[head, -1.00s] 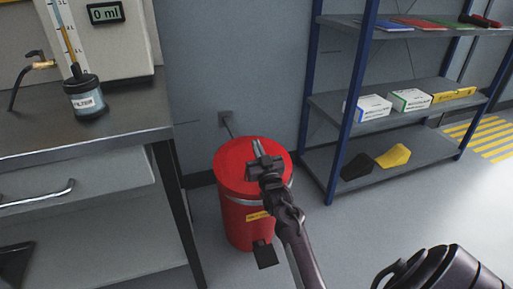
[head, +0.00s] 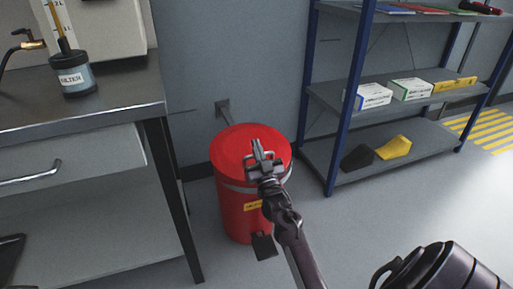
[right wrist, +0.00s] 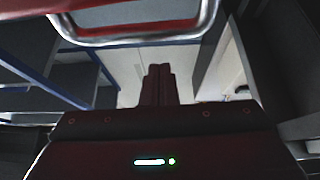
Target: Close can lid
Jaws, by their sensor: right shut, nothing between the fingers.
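The red can (head: 238,217) stands on the floor between the bench and the shelf rack. Its round red lid (head: 236,146) lies over the can's mouth and looks down or nearly down; I cannot tell whether a thin gap is left. A silver band runs round the can below the lid. My right gripper (head: 258,150) is shut and empty, over the lid's front right part; I cannot tell whether it touches. In the right wrist view its fingers (right wrist: 158,80) are together, with a silver loop (right wrist: 140,38) and a red surface at the top. My left gripper is not in view.
A black pedal (head: 263,246) sticks out at the can's foot. The bench (head: 85,115) stands close on the left, the blue-posted rack (head: 338,130) on the right. Floor in front is clear.

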